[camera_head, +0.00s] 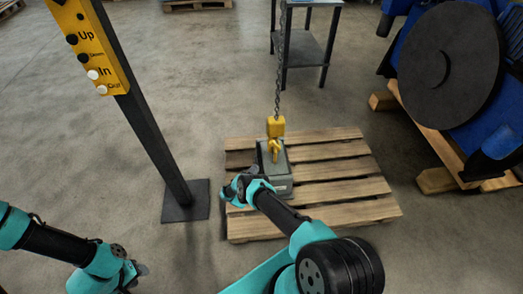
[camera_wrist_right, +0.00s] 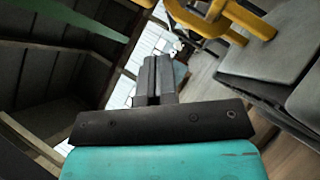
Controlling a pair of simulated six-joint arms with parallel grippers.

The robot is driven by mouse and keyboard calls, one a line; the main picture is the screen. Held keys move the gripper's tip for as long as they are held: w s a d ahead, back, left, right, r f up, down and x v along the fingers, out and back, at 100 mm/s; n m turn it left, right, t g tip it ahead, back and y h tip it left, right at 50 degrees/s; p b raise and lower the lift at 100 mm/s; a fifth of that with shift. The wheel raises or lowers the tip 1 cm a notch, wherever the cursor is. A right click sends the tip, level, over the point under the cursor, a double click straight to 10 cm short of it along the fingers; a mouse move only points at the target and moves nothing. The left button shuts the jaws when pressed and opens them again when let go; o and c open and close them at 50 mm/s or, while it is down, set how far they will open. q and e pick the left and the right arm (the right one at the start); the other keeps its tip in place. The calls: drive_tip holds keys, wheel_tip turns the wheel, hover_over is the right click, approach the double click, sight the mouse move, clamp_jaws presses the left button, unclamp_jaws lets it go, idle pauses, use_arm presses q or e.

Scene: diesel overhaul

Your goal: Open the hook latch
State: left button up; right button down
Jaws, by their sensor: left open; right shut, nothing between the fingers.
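The yellow hook (camera_head: 275,149) hangs from a chain, just above a grey metal block (camera_head: 281,178) on a wooden pallet. Its latch is too small to make out in the head view. In the right wrist view, part of the yellow hook (camera_wrist_right: 238,20) shows at the top right, with a dark grey piece (camera_wrist_right: 197,20) beside it. My right gripper (camera_head: 230,190) is at the block's left, lower than the hook; its fingers (camera_wrist_right: 157,76) are shut, empty and apart from the yellow part. My left gripper (camera_head: 139,271) is low at the left, far from the hook, and open.
The pallet (camera_head: 345,190) lies under the block. A control post with a yellow button panel (camera_head: 88,45) stands at the left on a dark base plate (camera_head: 186,202). A blue machine with a dark disc (camera_head: 450,60) is at the right. A chain (camera_head: 280,70) runs up from the hook.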

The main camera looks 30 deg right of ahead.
drive_tip(key=shift+s+a+g+h, duration=0.2)
drive_tip(key=shift+s+g+h, duration=0.05)
drive_tip(key=shift+g+h, duration=0.05)
